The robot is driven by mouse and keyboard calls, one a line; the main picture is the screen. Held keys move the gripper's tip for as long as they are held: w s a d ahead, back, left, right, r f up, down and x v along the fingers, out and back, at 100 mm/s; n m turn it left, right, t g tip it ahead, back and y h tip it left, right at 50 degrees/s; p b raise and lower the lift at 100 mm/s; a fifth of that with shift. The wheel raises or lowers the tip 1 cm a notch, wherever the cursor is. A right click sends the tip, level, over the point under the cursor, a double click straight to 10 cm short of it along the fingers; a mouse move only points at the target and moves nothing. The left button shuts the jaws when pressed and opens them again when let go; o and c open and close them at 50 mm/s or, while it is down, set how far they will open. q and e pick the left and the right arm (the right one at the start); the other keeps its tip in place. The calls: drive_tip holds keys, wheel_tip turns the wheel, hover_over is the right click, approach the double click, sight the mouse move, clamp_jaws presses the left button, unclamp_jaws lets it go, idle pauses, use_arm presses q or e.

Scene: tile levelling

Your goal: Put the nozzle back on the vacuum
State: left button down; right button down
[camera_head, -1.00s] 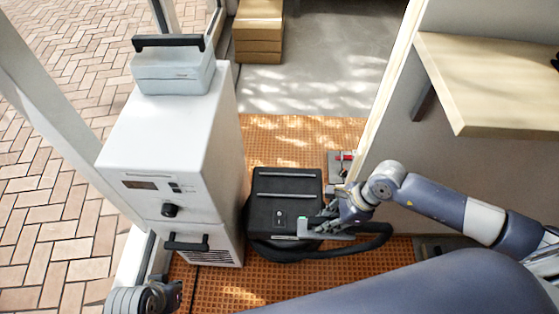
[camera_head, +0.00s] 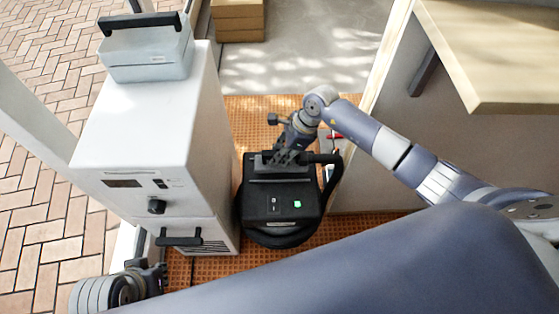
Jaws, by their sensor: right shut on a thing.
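The black vacuum (camera_head: 283,212) stands on the orange grid floor, with a small green light on its top. My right gripper (camera_head: 282,160) is over the far edge of the vacuum's top, shut on the dark nozzle, which it mostly hides. The black hose (camera_head: 333,183) curves from there around the vacuum's right side. I cannot tell whether the nozzle touches the vacuum or sits just above it. My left gripper (camera_head: 155,274) is low at the left, partly hidden, and its jaws cannot be made out.
A tall white machine (camera_head: 145,120) with a grey case (camera_head: 148,57) on top stands close left of the vacuum. A wooden bench (camera_head: 490,60) juts out at the right. Cardboard boxes (camera_head: 238,22) stand at the back. A small red-handled item (camera_head: 334,136) lies behind my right wrist.

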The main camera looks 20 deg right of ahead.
drive_tip(key=shift+w+a, duration=0.15)
drive_tip(key=shift+w, duration=0.1)
wheel_tip(320, 180, down, 4)
drive_tip(key=shift+r+b, duration=0.2)
drive_tip(key=shift+b, duration=0.3)
drive_tip(key=shift+r, duration=0.1)
drive_tip(key=c, duration=1.5)
unclamp_jaws()
